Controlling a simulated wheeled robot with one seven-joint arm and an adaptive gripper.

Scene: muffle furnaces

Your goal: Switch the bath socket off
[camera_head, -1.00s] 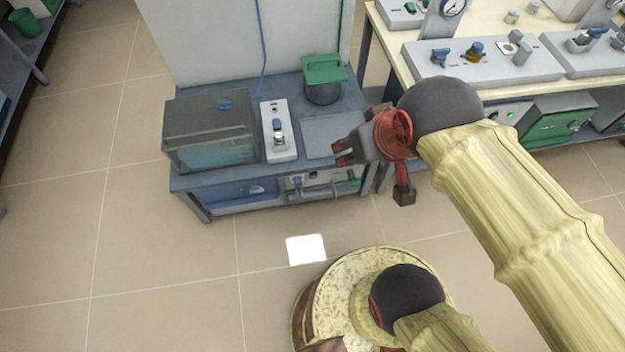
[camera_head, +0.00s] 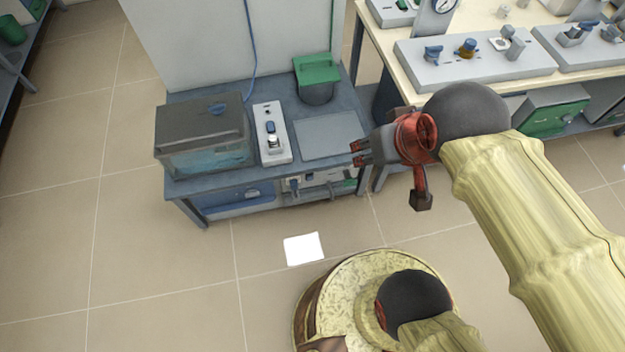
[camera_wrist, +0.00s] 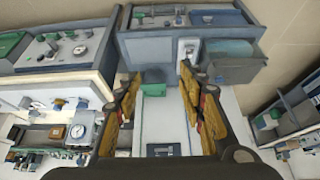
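The bath socket is probably the narrow pale panel (camera_head: 271,146) on the small blue-grey table, with a blue part and a plug-like piece on it. Whether its switch is on or off is too small to tell. It stands just right of the bath, a glass tank with a dark grey lid (camera_head: 203,125). The panel also shows in the wrist view (camera_wrist: 188,50), with the bath (camera_wrist: 228,66) beside it. My gripper (camera_head: 357,153) is right of the panel, past the table's grey pad and apart from everything. In the wrist view its fingers (camera_wrist: 160,85) are spread with nothing gripped.
A green-lidded pot (camera_head: 317,80) stands behind the flat grey pad (camera_head: 328,136) on the table. A tall pale panel (camera_head: 235,40) rises behind. A cream bench (camera_head: 400,52) with control units is at the right.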

